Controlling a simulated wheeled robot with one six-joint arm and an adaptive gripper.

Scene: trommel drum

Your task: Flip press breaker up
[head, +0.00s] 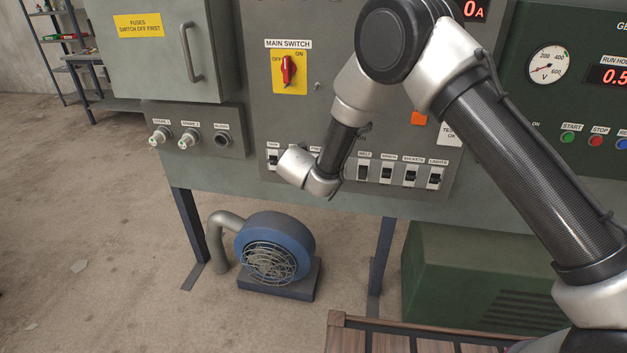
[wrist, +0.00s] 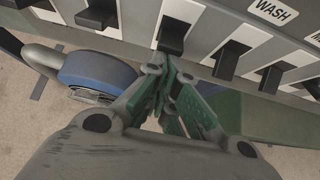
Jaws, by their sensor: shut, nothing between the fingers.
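In the wrist view my gripper (wrist: 160,64) is shut and empty. Its green fingertips are at the lower edge of a black breaker lever (wrist: 172,34) on a white plate; I cannot tell if they touch it. That breaker's label is out of view, so I cannot read whether it is the press breaker. A WASH label (wrist: 275,11) and its breaker lie to the right. In the head view my wrist covers the middle of the breaker row and hides the gripper; no PRESS label is readable.
The head view shows uncovered breakers on the right, including the lights breaker (head: 435,178). The red main switch (head: 288,71) is above. Plug sockets (head: 188,138) stick out at the left. A blue blower (head: 275,250) stands on the floor below, and a wooden-framed edge (head: 345,325) is in front.

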